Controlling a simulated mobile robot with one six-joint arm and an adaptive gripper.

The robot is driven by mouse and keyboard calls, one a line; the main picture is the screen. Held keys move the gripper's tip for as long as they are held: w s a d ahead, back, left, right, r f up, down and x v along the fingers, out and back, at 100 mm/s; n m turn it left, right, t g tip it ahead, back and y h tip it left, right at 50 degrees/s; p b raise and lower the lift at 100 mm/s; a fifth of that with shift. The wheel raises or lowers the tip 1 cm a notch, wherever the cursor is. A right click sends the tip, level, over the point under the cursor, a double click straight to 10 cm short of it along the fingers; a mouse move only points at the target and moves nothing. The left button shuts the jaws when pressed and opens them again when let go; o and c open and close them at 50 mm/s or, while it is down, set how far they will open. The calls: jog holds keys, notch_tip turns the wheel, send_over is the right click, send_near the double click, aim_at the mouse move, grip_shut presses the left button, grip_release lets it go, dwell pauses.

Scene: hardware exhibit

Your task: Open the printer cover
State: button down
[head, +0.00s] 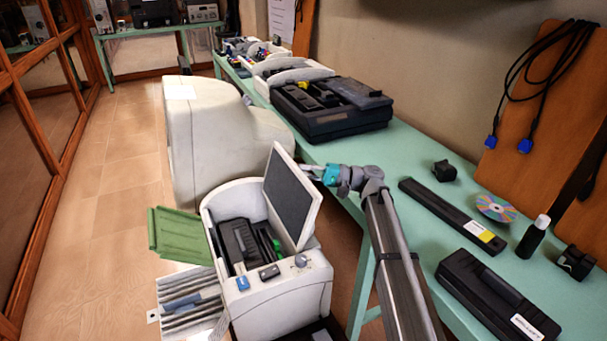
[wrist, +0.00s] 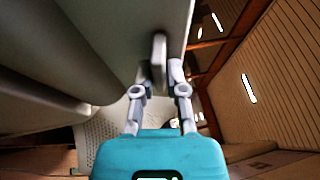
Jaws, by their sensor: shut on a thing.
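The white printer (head: 285,290) stands in the foreground of the head view, its inside exposed with dark and green parts. Its cover (head: 294,197), white with a dark grey inner panel, stands raised, steeply tilted up at the printer's right side. My gripper (head: 312,172) is at the cover's upper right edge, on its outer side. In the wrist view my gripper (wrist: 160,75) is shut on a thin grey tab (wrist: 159,58) that projects from the pale cover (wrist: 130,35). The fingertips are partly hidden by the cover in the head view.
A green table (head: 420,225) runs along the right with a long black bar (head: 445,210), a disc (head: 495,208), a bottle (head: 533,237) and a black case (head: 490,290). A large pale machine (head: 205,140) stands behind the printer. The tiled floor (head: 110,220) at left is clear.

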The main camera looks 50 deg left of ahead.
jog(key=shift+s+d+f, duration=0.15)
jog(key=shift+d+f, duration=0.05)
jog(key=shift+d, duration=0.05)
jog(key=c, duration=0.8)
grip_release()
jog(key=shift+a, duration=0.1)
jog(key=shift+o, duration=0.4)
jog(key=shift+w, duration=0.2)
jog(key=shift+w, duration=0.1)
